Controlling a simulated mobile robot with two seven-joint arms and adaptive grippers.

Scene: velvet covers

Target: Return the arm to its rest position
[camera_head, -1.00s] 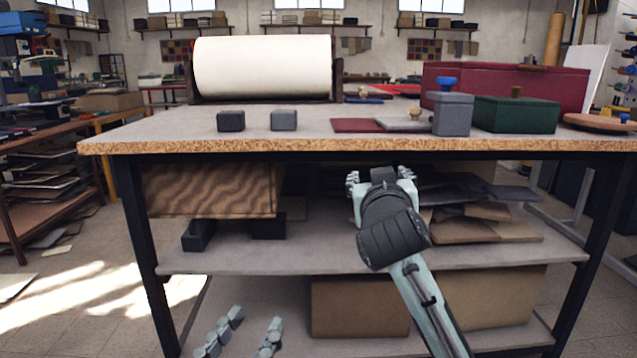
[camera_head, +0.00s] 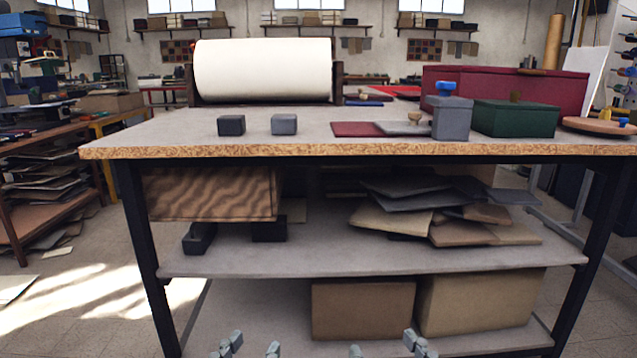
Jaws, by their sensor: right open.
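My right gripper (camera_head: 385,347) is low at the bottom edge of the head view, with only its fingertips showing. The fingertips are well apart with nothing between them. My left gripper (camera_head: 248,348) is beside it to the left, also only fingertips, spread apart and empty. Both appear in front of the workbench's lower shelf, below the tabletop. The rest of both arms is out of view.
The workbench (camera_head: 360,149) fills the middle. On it are two dark blocks (camera_head: 231,125), a white roll (camera_head: 264,69), a grey box with a blue knob (camera_head: 452,118), a green box (camera_head: 514,119) and a long maroon box (camera_head: 560,90). Boards (camera_head: 440,210) lie on the shelf.

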